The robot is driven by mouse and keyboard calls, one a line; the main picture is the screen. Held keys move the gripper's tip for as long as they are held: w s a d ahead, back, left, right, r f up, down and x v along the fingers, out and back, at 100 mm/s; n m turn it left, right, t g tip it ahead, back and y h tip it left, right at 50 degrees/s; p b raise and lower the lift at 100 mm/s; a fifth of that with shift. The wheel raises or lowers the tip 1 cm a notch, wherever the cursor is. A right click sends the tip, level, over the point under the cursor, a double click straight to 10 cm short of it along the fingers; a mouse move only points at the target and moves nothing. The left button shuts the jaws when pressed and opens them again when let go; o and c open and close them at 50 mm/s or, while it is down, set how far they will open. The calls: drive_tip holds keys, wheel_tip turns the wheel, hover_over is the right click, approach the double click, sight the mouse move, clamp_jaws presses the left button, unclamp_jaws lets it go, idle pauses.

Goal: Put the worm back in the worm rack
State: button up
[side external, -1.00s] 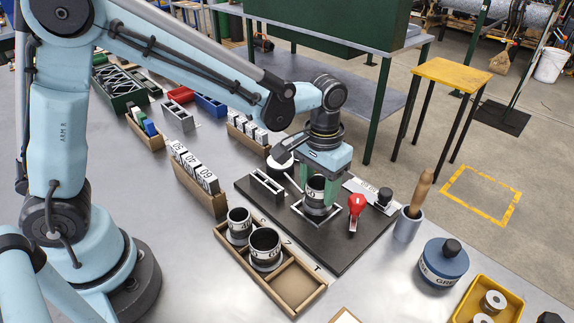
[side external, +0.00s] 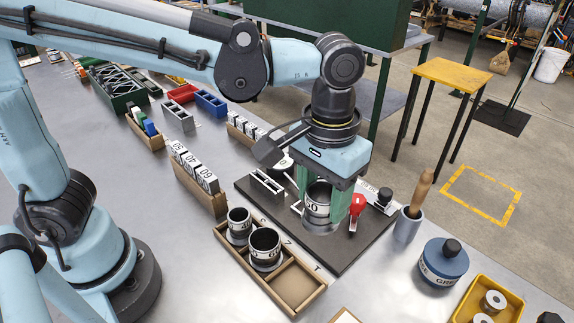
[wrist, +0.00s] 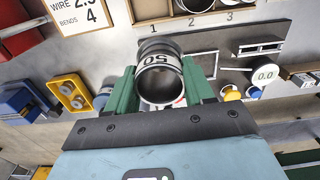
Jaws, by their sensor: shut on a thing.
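My gripper (side external: 322,204) is shut on the worm (side external: 318,198), a dark, hollow cylinder with a white band reading 50. It holds the worm upright above the black base plate. In the wrist view the worm (wrist: 160,75) sits between the green fingers, open end towards the camera. The worm rack (side external: 307,299) is a wooden tray in front of the plate, to the left of the worm. Its left and middle compartments each hold a similar cylinder (side external: 264,244). Its right compartment is empty. In the wrist view the rack is partly cut off at the top.
The black plate (side external: 345,262) carries a red-handled lever (side external: 357,206) and a black knob (side external: 385,196) to the right of the worm. A wooden block of numbered white pieces (side external: 197,178) stands behind the rack. A grey cup with a wooden-handled tool (side external: 408,224) stands at right.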

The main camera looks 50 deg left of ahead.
idle(0.4)
drive_tip(key=shift+s+d+f, duration=0.15)
drive_tip(key=shift+s+f, duration=0.9)
drive_tip(key=shift+f, duration=0.85)
drive_tip(key=shift+s+d+f, duration=0.15)
drive_tip(key=shift+s+f, duration=0.85)
drive_tip(key=shift+f, duration=0.95)
drive_tip(key=shift+s+d+f, duration=0.15)
drive_tip(key=shift+s+f, duration=0.9)
drive_tip(key=shift+f, duration=0.85)
drive_tip(key=o, duration=1.4)
drive_tip(key=shift+o, duration=0.2)
wheel_tip(320, 180, up, 12)
